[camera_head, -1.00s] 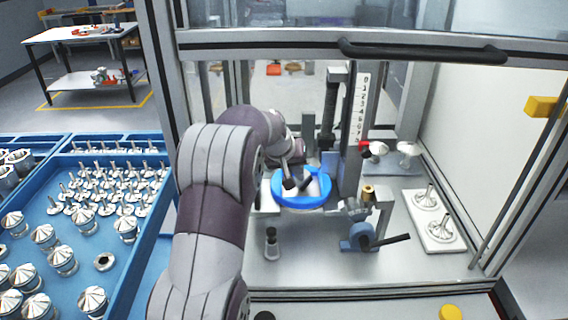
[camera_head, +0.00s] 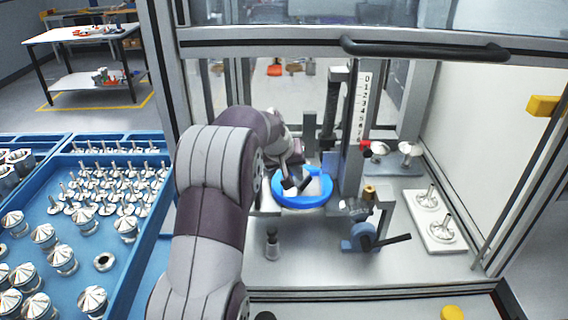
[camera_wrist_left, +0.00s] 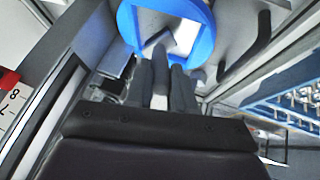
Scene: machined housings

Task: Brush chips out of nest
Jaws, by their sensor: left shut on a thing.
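The nest looks like a blue ring (camera_head: 285,200) with a pale inside, standing on the fixture in the middle of the machine enclosure. My left gripper (camera_head: 297,185) is low over the ring, its fingertips at the ring's opening. It is shut on a dark, slim thing, seemingly the brush (camera_head: 305,184), whose end lies inside the ring. In the left wrist view, the fingers (camera_wrist_left: 161,85) point at the blue ring (camera_wrist_left: 199,70), and a dark piece (camera_wrist_left: 157,40) shows beyond them. I cannot make out any chips. My right gripper is not in view.
A column with a number scale (camera_head: 363,110) stands behind the ring. A blue clamp with a black lever (camera_head: 367,237) is at its right. A white plate (camera_head: 436,222) holds two metal parts. A blue tray (camera_head: 62,204) of machined parts lies left.

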